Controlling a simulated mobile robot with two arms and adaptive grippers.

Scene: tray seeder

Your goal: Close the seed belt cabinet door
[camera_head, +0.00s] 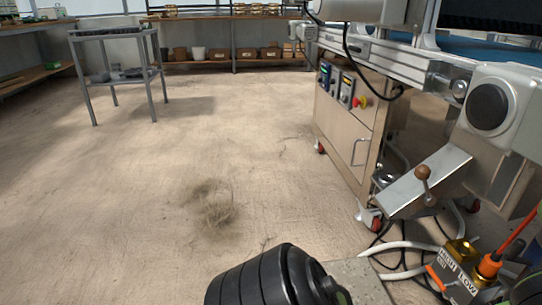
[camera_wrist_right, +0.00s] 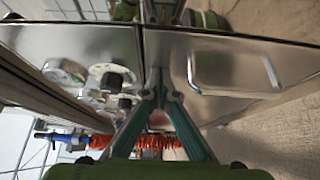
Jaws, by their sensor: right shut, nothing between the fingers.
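The seed belt cabinet (camera_head: 340,125) stands at the right in the head view, under the conveyor. Its door carries a bar handle (camera_head: 361,150) and looks flush or nearly so; I cannot tell whether a small gap remains. In the right wrist view the metal door (camera_wrist_right: 215,95) fills the right half, with its handle (camera_wrist_right: 232,88) beside my gripper. A dark seam runs along the door's left edge. My right gripper (camera_wrist_right: 159,78) is shut and empty, its fingertips in front of that seam; contact cannot be judged. My left gripper is not in view.
Control buttons with a red-yellow knob (camera_head: 361,101) sit on the cabinet's front. A sloped metal chute (camera_head: 425,185) with a lever, cables and a HIGH/LOW box (camera_head: 455,277) are at the lower right. A metal stand (camera_head: 118,65) is at the left.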

